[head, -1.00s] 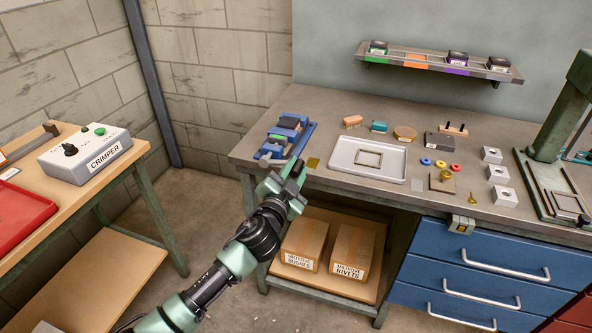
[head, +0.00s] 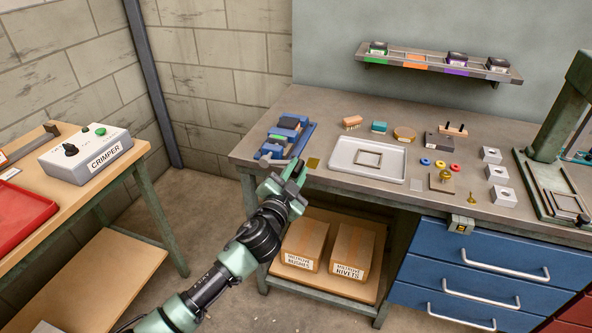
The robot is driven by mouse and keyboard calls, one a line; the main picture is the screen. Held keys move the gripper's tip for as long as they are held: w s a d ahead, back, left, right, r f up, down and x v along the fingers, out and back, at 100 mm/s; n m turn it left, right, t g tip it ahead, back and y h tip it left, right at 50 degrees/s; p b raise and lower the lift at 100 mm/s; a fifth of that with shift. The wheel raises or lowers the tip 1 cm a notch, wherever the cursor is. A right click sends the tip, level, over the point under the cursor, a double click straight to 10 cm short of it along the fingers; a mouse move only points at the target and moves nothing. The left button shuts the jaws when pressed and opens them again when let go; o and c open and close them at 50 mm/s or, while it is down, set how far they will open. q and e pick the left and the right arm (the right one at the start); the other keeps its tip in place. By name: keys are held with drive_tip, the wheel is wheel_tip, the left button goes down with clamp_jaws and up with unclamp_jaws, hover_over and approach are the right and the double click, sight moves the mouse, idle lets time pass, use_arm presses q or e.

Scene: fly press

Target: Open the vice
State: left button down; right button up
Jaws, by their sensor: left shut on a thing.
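The blue vice (head: 287,136) sits at the left end of the grey workbench, with a dark block showing between its jaws. My left gripper (head: 288,172) is at the front edge of the bench, just in front of the vice. I cannot tell how far apart the jaws stand. My right gripper is not in view.
A white tray (head: 336,168), small parts and several metal blocks lie right of the vice. A press (head: 556,140) stands at the far right. Cardboard boxes (head: 304,243) sit on the shelf below. The crimper (head: 85,155) is on the left table.

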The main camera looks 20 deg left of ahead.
use_arm(q)
drive_tip(key=shift+a+n, duration=0.1)
drive_tip(key=shift+n, duration=0.2)
idle(0.4)
drive_tip(key=shift+a+r+n+p, duration=0.2)
drive_tip(key=shift+r+n+p, duration=0.2)
drive_tip(key=shift+r+n, duration=0.15)
drive_tip(key=shift+a+r+n+p, duration=0.2)
drive_tip(key=shift+r+n+p, duration=0.25)
drive_tip(key=shift+r, duration=0.15)
drive_tip(key=a+r+n+p, duration=0.6)
drive_tip(key=a+n+p, duration=0.2)
drive_tip(key=a+n, duration=0.45)
drive_tip(key=a+f+n+b, duration=0.7)
drive_tip(key=f+n+b, duration=0.1)
drive_tip(key=n, duration=0.8)
drive_tip(key=shift+w+a+f+b, duration=0.15)
drive_tip(key=shift+w+f+b, duration=0.3)
drive_tip(key=shift+b, duration=0.1)
